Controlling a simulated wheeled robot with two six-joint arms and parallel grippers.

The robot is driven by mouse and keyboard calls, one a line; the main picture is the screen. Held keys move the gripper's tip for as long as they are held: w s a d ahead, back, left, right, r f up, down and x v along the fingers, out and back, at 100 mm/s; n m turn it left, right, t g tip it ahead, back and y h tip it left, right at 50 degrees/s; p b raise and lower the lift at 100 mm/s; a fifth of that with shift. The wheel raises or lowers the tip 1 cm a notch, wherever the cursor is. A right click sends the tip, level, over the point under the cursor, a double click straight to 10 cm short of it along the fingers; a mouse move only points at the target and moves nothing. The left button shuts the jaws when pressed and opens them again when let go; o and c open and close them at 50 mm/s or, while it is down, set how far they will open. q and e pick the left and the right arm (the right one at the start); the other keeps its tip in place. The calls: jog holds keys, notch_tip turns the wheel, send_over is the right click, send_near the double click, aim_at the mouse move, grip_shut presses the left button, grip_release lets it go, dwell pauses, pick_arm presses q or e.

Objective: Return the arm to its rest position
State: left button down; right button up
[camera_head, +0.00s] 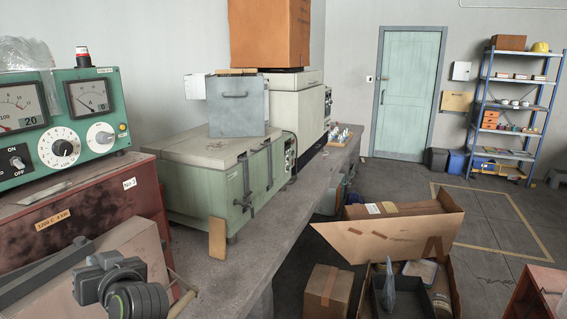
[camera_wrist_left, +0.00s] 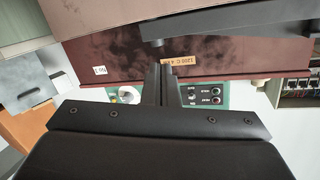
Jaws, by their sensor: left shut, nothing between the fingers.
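My left arm comes in from the lower left of the head view, and its dark grey wrist and gripper (camera_head: 118,285) are in front of a beige box and the dark red oven. In the left wrist view the two black fingers (camera_wrist_left: 160,84) are together with nothing between them. Behind them are the dark red oven front (camera_wrist_left: 110,55) with its label and part of the green panel, seen upside down. My right arm and gripper are not in view.
A green meter panel (camera_head: 75,122) stands on the dark red oven (camera_head: 95,205). A beige box (camera_head: 130,245) is close by the gripper. A pale green furnace (camera_head: 195,190) stands further back on the concrete bench (camera_head: 225,270). Open cardboard boxes (camera_head: 385,235) are on the right.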

pick_arm(q)
jog(key=s+f+m+g+h, duration=0.1)
jog(key=s+f+m+h, duration=0.15)
jog(key=s+f, duration=0.55)
jog(key=s+f+m+g+h, duration=0.15)
jog(key=s+f+h, duration=0.3)
jog(key=f, duration=0.85)
jog(key=s+d+f+m+g+h, duration=0.15)
jog(key=s+f, duration=0.25)
jog(key=s, duration=0.5)
jog(key=s+d+f+m+g+h, duration=0.1)
jog(key=s+d+f+g+h, duration=0.15)
jog(key=s+f, duration=0.4)
jog(key=s+f+g+b, duration=0.1)
jog(key=s+f+b, duration=0.15)
jog(key=f, duration=1.25)
jog(key=s+f+b, duration=0.1)
jog(key=f+b, duration=0.2)
jog(key=f, duration=1.2)
jog(key=s+f+b, duration=0.2)
jog(key=s+f, duration=0.5)
jog(key=f, duration=0.2)
jog(key=s+f+g+h+b, duration=0.1)
jog(key=s+f+b, duration=0.1)
jog(key=s+f, duration=0.5)
notch_tip(320, 180, down, 3)
jog(key=shift+d, duration=0.35)
